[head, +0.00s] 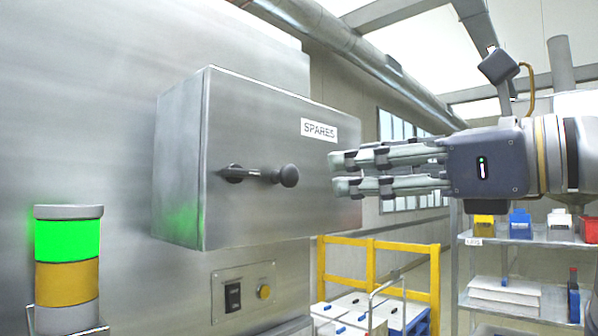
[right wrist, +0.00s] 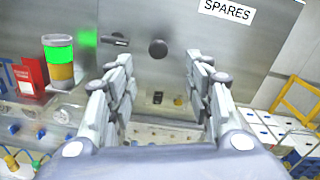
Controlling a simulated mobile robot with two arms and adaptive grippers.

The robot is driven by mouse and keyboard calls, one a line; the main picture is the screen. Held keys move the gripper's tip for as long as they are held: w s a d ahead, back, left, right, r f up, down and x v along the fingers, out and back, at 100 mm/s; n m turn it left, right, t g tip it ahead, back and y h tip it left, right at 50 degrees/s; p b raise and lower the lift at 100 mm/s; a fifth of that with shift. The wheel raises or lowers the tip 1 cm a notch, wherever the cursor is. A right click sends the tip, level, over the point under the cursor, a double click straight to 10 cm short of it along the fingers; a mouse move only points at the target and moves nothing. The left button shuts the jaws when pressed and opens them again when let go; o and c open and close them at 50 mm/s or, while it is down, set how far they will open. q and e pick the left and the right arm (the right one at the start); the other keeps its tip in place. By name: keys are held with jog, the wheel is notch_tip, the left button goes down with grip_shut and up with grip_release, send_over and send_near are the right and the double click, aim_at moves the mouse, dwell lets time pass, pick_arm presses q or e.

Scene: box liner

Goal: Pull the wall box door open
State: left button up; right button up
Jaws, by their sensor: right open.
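The wall box (head: 178,165) is a grey metal cabinet on the wall, and its door (head: 250,120) looks shut. In the right wrist view the knob (right wrist: 158,49) lies ahead, between and beyond my fingertips. My right gripper (head: 345,174) is open and empty, to the right of the knob in the head view and apart from it. My left gripper is not in view.
A signal light (head: 68,240) with a lit green section stands at lower left. Below the box is a switch panel (head: 243,291). A yellow rail (head: 378,262) and shelves with bins (head: 517,262) stand at right.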

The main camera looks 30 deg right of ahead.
aim_at(294, 174)
jog(key=p+x, duration=0.3)
jog(key=x, duration=0.7)
jog(key=shift+a+f, duration=0.1)
jog(key=shift+a, duration=0.1)
grip_shut()
